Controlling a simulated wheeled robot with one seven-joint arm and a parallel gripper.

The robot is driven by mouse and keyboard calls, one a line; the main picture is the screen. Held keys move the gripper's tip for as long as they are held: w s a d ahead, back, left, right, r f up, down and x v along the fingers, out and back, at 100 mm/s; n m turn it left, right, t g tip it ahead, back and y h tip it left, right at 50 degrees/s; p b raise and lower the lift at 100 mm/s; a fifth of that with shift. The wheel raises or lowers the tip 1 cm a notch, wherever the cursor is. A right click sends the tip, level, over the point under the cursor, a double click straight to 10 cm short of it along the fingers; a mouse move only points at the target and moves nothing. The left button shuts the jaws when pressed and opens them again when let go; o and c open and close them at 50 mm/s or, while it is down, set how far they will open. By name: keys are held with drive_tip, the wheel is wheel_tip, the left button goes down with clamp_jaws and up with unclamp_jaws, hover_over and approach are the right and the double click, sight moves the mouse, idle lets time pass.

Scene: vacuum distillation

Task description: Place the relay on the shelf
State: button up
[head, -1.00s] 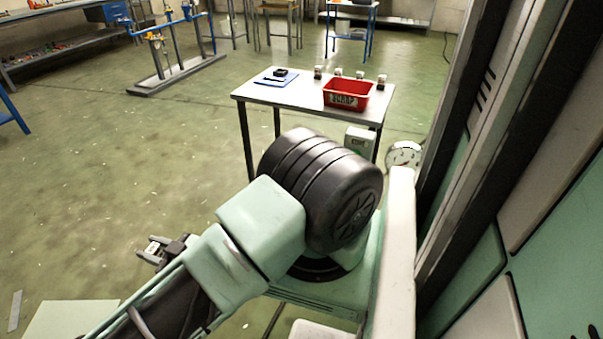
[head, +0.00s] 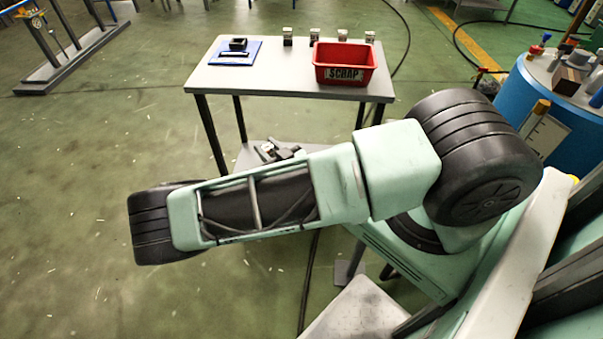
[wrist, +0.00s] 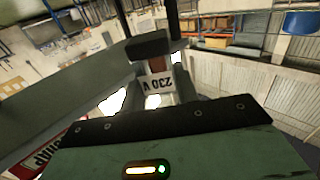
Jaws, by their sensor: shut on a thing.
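My gripper (head: 278,152) is shut on the relay, a small block (head: 267,148) with a white face. In the head view the gripper is beyond my forearm, lower in the picture than the table's front edge. A grey lower shelf (head: 250,158) shows between the table legs, partly hidden by my arm. I cannot tell whether the relay touches it.
The grey table (head: 270,75) carries a red SCRAP bin (head: 344,65), a blue mat (head: 235,52) with a black item, and several small blocks (head: 288,37) along its back. A blue drum (head: 545,85) stands at right.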

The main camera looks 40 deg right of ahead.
drive_tip(key=w+d+f+m+g+h+b, duration=0.1)
drive_tip(key=w+d+f+m+h+b, duration=0.3)
drive_tip(key=d+f+b, duration=1.1)
drive_tip(key=w+d+f+g+h+b, duration=0.1)
drive_tip(key=w+d+f+h+b, duration=0.2)
drive_tip(key=w+d+f+b, duration=1.05)
drive_tip(key=s+a+f+b, duration=0.1)
drive_tip(key=s+f+b, duration=0.1)
drive_tip(key=f+b, duration=0.2)
drive_tip(key=s+a+f+b, duration=0.1)
drive_tip(key=s+f+b, duration=0.2)
drive_tip(key=f+b, duration=0.1)
drive_tip(key=s+a+f+b, duration=0.1)
drive_tip(key=s+f+b, duration=0.1)
drive_tip(key=f+b, duration=0.2)
drive_tip(key=shift+s+a+f+b, duration=0.2)
drive_tip(key=shift+s+f+b, duration=0.15)
drive_tip(key=shift+b, duration=0.8)
drive_tip(key=shift+r, duration=0.1)
drive_tip(key=o, duration=1)
